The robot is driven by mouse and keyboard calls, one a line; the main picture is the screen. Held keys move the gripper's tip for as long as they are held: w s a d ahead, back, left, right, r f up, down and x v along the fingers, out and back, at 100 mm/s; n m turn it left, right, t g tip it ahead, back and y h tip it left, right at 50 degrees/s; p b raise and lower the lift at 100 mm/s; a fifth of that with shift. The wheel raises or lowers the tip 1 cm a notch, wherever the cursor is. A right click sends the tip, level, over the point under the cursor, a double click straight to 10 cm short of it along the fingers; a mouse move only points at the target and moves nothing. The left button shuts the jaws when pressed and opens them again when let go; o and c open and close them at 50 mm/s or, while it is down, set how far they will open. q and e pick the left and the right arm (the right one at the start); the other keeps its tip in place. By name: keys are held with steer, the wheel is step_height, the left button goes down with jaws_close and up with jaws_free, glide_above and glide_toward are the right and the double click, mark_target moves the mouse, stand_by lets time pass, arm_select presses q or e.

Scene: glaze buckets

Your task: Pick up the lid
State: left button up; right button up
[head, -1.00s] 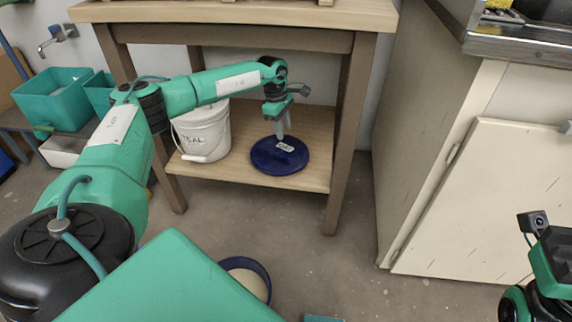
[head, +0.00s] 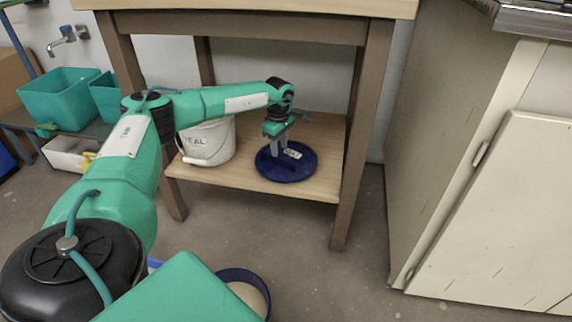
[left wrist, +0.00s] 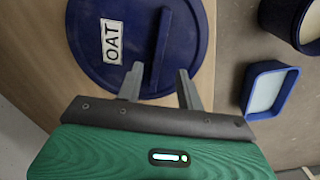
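The lid (head: 303,170) is a round, dark blue disc with a raised bar handle and a white label. It lies flat on the low wooden shelf. In the left wrist view the lid (left wrist: 135,38) shows its label, reading "OAT". My left gripper (head: 279,148) points down just above the lid. My right gripper is not in view.
A white bucket labelled "TEAL" (head: 206,143) stands left of the lid on the shelf. The shelf lies under a wooden table (head: 240,30) with legs at the sides. A blue-rimmed bucket (head: 244,284) stands on the floor. A cream cabinet (head: 490,210) is at right.

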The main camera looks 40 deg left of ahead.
mark_target(281, 158)
arm_select(q)
step_height(281, 158, down, 4)
steer(key=b, duration=0.3)
steer(key=shift+w+d+f, duration=0.1)
steer(key=shift+w, duration=0.05)
steer(key=shift+f+b, duration=0.35)
steer(key=shift+f+p, duration=0.2)
steer(key=shift+p, duration=0.25)
jaws_close()
